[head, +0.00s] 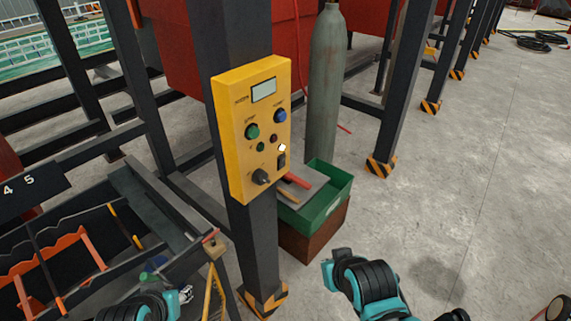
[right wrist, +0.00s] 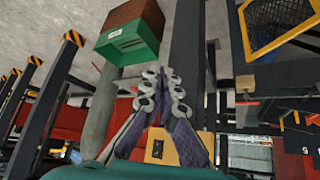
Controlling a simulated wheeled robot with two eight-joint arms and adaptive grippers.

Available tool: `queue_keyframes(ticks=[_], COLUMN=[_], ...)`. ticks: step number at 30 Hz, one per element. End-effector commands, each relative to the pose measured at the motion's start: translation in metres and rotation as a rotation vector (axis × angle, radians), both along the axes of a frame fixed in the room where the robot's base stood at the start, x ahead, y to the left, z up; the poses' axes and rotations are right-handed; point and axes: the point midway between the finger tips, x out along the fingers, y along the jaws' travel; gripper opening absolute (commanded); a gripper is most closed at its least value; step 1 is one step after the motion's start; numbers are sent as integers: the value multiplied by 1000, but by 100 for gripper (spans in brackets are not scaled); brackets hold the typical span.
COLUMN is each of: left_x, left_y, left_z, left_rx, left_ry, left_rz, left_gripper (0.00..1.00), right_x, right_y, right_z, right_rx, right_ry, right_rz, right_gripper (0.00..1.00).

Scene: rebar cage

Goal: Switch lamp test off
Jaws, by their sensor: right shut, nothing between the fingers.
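A yellow control panel (head: 240,180) is fixed to a dark upright post in the head view. It has a small display (head: 264,90), a green button (head: 252,131), a blue button (head: 281,116), small dark lamps, a bright white lamp (head: 282,148), a black rocker switch (head: 281,160) and a black knob (head: 260,177). The labels are too small to read. My right gripper (right wrist: 162,82) is shut and empty in the right wrist view, apart from the panel (right wrist: 159,149), which is partly hidden behind its fingers. My left gripper (head: 185,294) is low at the left, its jaws unclear.
A green bin (head: 328,206) with tools stands on a brown box (head: 312,235) right of the post. A grey gas cylinder (head: 325,85) stands behind it. A dark rack (head: 140,190) with orange parts fills the lower left. The floor at right is open.

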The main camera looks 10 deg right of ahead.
Motion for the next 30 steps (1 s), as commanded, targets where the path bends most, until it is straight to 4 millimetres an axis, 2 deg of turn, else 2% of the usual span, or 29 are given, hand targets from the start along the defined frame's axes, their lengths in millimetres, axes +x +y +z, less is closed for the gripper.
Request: queue_keyframes(ticks=[2,5,9,12,15,19,23,26,30], left_x=[0,0,0,0,0,0,0,0,0], left_y=[0,0,0,0,0,0,0,0,0], left_z=[0,-1,-3,-4,-5,-6,-7,-8,-9], left_rx=[0,0,0,0,0,0,0,0,0], left_ry=[0,0,0,0,0,0,0,0,0], left_rz=[0,0,0,0,0,0,0,0,0], left_gripper=[40,40,40,40,40,40,40,40,40], right_x=[17,53,115,150,175,196,206,205,194], right_y=[-13,-42,-93,-119,-132,-132,-115,-98,-77], right_z=[8,30,82,123,158,186,187,169,127], right_rx=[-37,-131,-341,-509,-672,-872,-1041,-1137,-1204], right_ry=[-53,-184,-441,-624,-789,-975,-1122,-1206,-1276], right_rz=[-15,-39,-48,-13,56,201,405,590,843], right_gripper=[0,0,0,0,0,0,0,0,0])
